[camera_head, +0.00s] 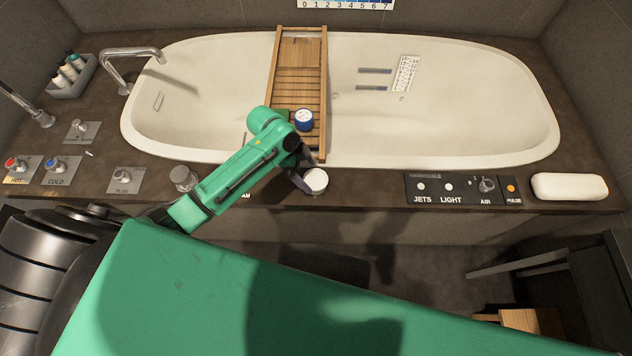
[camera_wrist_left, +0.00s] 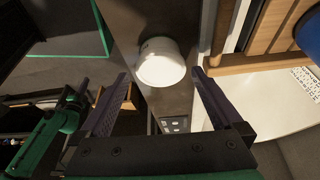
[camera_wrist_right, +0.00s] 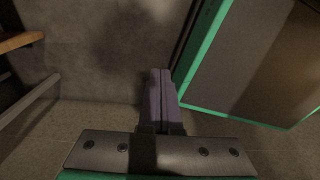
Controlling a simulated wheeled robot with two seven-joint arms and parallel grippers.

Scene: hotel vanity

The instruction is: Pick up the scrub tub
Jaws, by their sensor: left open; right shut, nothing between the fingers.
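A small round white tub (camera_head: 316,181) stands on the dark front ledge of the bath; it also shows in the left wrist view (camera_wrist_left: 161,63). I cannot read any label on it. My left gripper (camera_head: 311,178) is open at the tub, with its two fingers on either side of it in the left wrist view; no contact is clear. A blue tub with a white top (camera_head: 304,120) stands on the wooden bath tray (camera_head: 300,33). I cannot tell which one is the scrub. My right gripper (camera_wrist_right: 161,72) is shut and empty, low near the floor.
The ledge carries a control panel (camera_head: 462,188) and a white bar-like block (camera_head: 569,187) to the right. Knobs, a PLUG plate (camera_head: 126,180) and a metal cylinder (camera_head: 183,178) are to the left. The bath (camera_head: 470,110) lies behind.

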